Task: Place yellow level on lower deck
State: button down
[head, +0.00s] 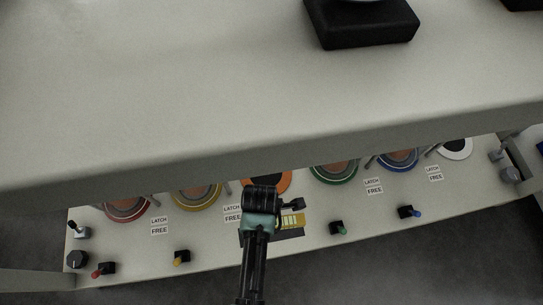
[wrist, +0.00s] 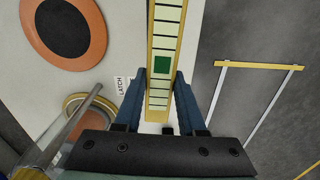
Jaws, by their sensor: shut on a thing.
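The yellow level (wrist: 160,111) is a long yellow bar with a pale ruled face and a dark green square in the middle. My gripper (wrist: 159,88) is shut on it, one blue finger on each side. In the head view, my gripper (head: 262,205) is over the lower white deck (head: 205,250), with part of the yellow level (head: 292,220) showing to its right. The far end of the level runs out of the wrist view. I cannot tell whether the level touches the deck.
The upper white deck (head: 150,90) overhangs the back of the lower one and bears a black block (head: 362,25). Coloured rings, such as the green one (head: 334,170), LATCH/FREE labels and small levers, such as the yellow-tipped one (head: 181,257), line the lower deck.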

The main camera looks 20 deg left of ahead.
jog(key=shift+s+a+f+n, duration=0.1)
jog(key=shift+s+f+n, duration=0.15)
jog(key=shift+f+n, duration=0.1)
notch_tip(320, 180, down, 10)
jog(key=b, duration=0.7)
jog(key=shift+r, duration=0.15)
jog(key=c, duration=0.9)
grip_release()
jog(key=shift+f, duration=0.2)
jog(key=shift+c, duration=0.2)
jog(key=o, duration=0.4)
jog(key=shift+o, duration=0.2)
